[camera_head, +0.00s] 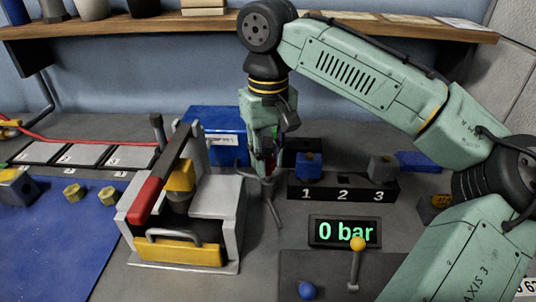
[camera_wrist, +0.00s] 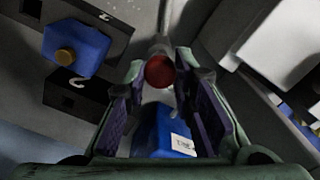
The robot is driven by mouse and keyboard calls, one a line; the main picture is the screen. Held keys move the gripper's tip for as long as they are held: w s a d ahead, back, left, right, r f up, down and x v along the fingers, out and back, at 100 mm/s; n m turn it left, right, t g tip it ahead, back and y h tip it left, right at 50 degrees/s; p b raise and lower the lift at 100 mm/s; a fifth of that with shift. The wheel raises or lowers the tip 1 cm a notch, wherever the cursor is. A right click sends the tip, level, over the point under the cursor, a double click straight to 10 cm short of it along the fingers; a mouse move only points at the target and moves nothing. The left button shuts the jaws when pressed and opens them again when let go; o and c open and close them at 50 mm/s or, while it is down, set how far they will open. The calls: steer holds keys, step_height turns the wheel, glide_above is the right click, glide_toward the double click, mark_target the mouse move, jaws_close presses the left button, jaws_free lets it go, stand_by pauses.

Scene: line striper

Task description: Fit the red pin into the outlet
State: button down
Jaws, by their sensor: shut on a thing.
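The red pin (camera_wrist: 160,72) shows as a round red end between the fingertips of my gripper (camera_wrist: 162,82) in the wrist view. My gripper is shut on it. In the head view my gripper (camera_head: 268,158) points down behind the yellow-and-grey press-like machine, and only a little red shows at its tips. A grey pipe-like piece (camera_head: 268,187) stands just below the fingertips; I cannot tell whether it is the outlet or whether the pin touches it. The pin's lower end is hidden.
A black block numbered 1 2 3 (camera_head: 343,193) stands right of my gripper, carrying a blue piece (camera_head: 308,167) and a grey piece (camera_head: 381,168). The machine (camera_head: 183,205) with a red-handled lever is close left. A blue box (camera_head: 213,127) is behind. The display (camera_head: 343,231) reads 0 bar.

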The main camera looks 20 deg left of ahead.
steer(key=shift+f, duration=0.7)
steer(key=c, duration=1.3)
jaws_free()
steer(key=shift+o, duration=0.5)
steer(key=shift+o, duration=1.2)
step_height(320, 180, up, 3)
steer(key=shift+f+p, duration=0.1)
steer(key=shift+p, duration=1.15)
steer(key=shift+r, duration=2.1)
